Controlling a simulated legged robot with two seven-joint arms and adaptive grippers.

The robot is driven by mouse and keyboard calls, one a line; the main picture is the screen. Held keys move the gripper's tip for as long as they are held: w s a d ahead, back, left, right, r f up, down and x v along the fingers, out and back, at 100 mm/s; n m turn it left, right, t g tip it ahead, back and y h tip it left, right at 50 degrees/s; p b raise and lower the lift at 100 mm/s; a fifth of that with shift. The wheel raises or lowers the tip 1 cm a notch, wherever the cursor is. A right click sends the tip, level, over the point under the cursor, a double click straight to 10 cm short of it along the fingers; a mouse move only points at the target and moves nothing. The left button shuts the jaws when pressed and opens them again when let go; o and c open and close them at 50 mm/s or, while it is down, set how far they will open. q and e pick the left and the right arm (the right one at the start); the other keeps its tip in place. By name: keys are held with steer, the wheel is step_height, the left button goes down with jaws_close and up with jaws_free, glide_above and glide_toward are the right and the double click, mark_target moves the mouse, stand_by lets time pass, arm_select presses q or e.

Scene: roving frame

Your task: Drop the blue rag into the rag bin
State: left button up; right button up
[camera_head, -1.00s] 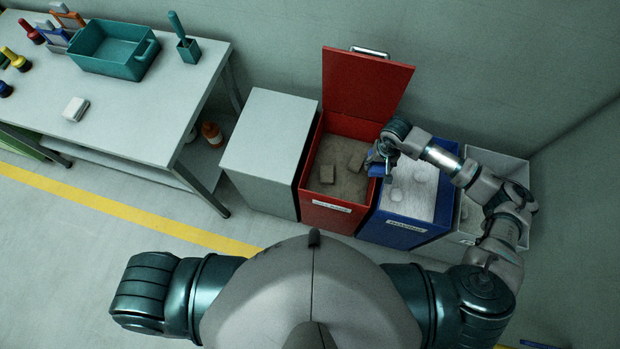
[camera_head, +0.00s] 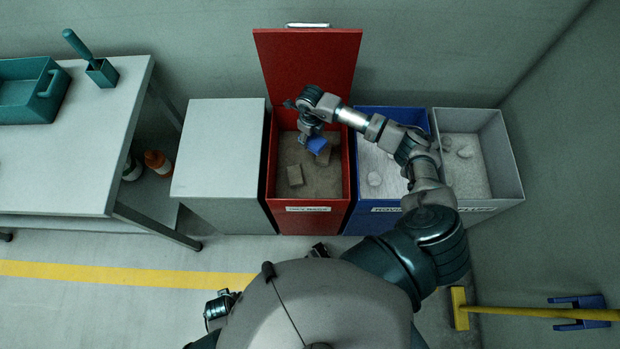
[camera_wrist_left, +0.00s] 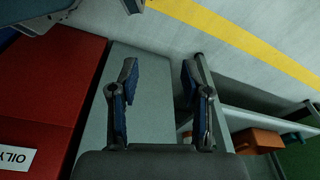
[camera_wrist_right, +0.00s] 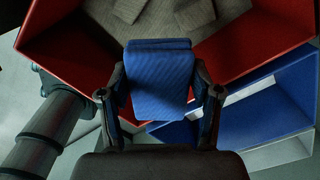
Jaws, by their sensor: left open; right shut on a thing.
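The blue rag (camera_head: 317,145) hangs in my right gripper (camera_head: 308,131), over the open red bin (camera_head: 345,203). In the right wrist view the folded rag (camera_wrist_right: 160,82) sits between both fingers, above the bin's opening, with the red walls (camera_wrist_right: 70,55) on either side. The bin's lid (camera_head: 308,65) stands raised at the back, and its floor holds several brownish cloth-like pieces (camera_head: 295,175). My left gripper (camera_wrist_left: 158,80) is open and empty there.
A blue bin (camera_head: 372,215) and a grey bin (camera_head: 510,185), both holding pale pieces, stand to the right. A grey cabinet (camera_head: 218,150) stands left of the red bin, then a workbench (camera_head: 90,170). A yellow-handled broom (camera_head: 540,313) lies at lower right.

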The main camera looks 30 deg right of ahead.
steer(key=shift+f+m, duration=0.3)
steer(key=shift+m, duration=0.2)
steer(key=shift+a+f+m+b, duration=0.1)
steer(key=shift+a+m+b, duration=0.2)
steer(key=shift+a, duration=0.2)
steer(key=f+b, duration=0.4)
steer(key=f, duration=0.1)
steer(key=shift+d+f, duration=0.2)
steer(key=shift+f, duration=0.05)
steer(key=o, duration=1)
steer(key=shift+d, duration=0.15)
steer(key=shift+c, duration=0.2)
steer(key=o, duration=0.3)
steer(key=shift+d+f, duration=0.1)
steer(key=shift+d, duration=0.05)
step_height(320, 180, up, 10)
steer(key=shift+w+r, duration=0.1)
steer(key=shift+r, duration=0.85)
arm_select(q)
step_height(320, 180, up, 13)
steer(key=a, duration=0.1)
steer(key=shift+w+f, duration=0.15)
steer(key=shift+w, duration=0.3)
arm_select(e)
steer(key=shift+a, duration=0.2)
